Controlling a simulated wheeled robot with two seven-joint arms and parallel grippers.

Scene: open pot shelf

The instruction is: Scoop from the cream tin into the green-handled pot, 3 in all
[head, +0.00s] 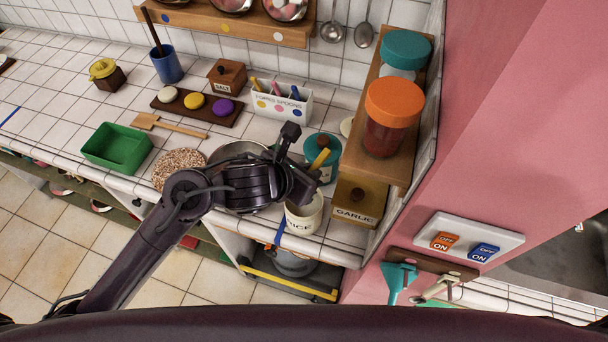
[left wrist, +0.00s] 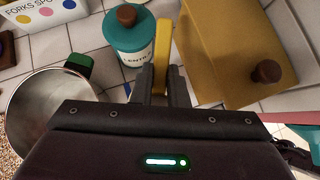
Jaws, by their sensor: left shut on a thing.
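The cream tin (head: 303,221), its label partly covered, stands near the counter's front edge. My left gripper (head: 305,165) is above and behind its mouth, shut on a yellow handle (head: 320,158). The handle also shows between the fingers in the left wrist view (left wrist: 163,45); its lower end is hidden, so I cannot tell what is on it. The metal pot (head: 235,149) stands left of the cream tin, mostly behind my left arm. In the left wrist view the pot (left wrist: 35,110) looks empty in the part I see, with a green handle (left wrist: 80,64). My right gripper is not in view.
A teal lentils tin (head: 328,168) stands close behind the gripper. A wooden garlic box (head: 357,205) and a wooden shelf with jars (head: 392,165) crowd the right. A round speckled mat (head: 176,163) and a green tray (head: 118,150) lie left of the pot.

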